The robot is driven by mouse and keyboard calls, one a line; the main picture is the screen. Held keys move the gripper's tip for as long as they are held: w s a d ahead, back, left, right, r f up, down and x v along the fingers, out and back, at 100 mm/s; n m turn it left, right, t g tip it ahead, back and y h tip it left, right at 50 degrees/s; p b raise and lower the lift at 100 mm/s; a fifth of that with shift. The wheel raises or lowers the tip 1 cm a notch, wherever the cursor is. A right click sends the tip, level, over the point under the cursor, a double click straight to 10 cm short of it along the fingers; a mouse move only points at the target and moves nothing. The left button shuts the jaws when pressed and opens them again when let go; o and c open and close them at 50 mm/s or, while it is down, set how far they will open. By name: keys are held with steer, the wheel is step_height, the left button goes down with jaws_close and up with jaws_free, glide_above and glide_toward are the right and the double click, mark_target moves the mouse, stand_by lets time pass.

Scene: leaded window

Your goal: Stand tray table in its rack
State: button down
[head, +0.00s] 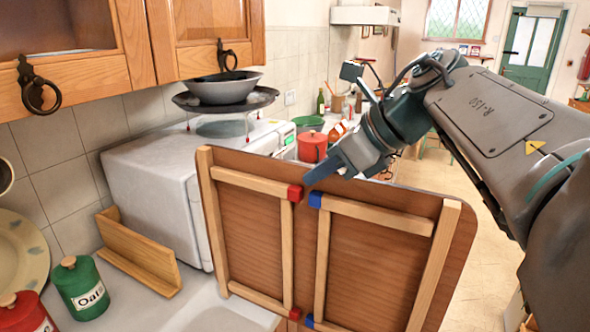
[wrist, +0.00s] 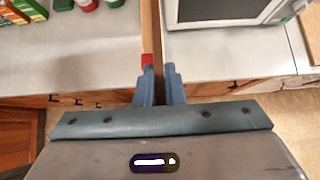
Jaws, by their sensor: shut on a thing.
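The tray table (head: 377,260) is a brown wooden panel with folded light-wood legs and red and blue end caps. It is held upright on its edge in front of the counter in the head view. My gripper (head: 312,182) is shut on its top edge. In the wrist view the tray table (wrist: 157,60) runs edge-on between the fingers of my gripper (wrist: 159,75). The rack (head: 140,251) is a light-wood slotted holder on the counter, left of the tray table and apart from it. The tray's lower edge is cut off by the frame.
Green (head: 82,288) and red (head: 25,312) canisters stand left of the rack. Wooden wall cupboards (head: 75,45) hang above. Clear floor lies at right.

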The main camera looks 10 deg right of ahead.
mark_target(219, 147)
steer(key=shift+w+a+f+p, duration=0.1)
steer(key=shift+w+a+p, duration=0.15)
steer(key=shift+w+a, duration=1)
steer(key=shift+w+a+f+p, duration=0.1)
steer(key=shift+w+a+p, duration=0.15)
steer(key=shift+w+a, duration=1)
steer(key=shift+w+a+f+p, duration=0.1)
steer(key=shift+w+a+p, duration=0.15)
steer(key=shift+w+a, duration=0.95)
steer(key=shift+w+a+f+p, duration=0.15)
steer(key=shift+w+a+p, duration=0.75)
steer(key=shift+a, duration=0.75)
steer(key=shift+w+a+f+p, duration=0.1)
steer(key=shift+w+a+p, duration=0.85)
steer(key=shift+a, duration=0.7)
steer(key=shift+w+a+f+p, duration=0.15)
steer(key=shift+w+a+p, duration=0.45)
steer(key=shift+w+a, duration=0.8)
steer(key=shift+s+a, duration=0.25)
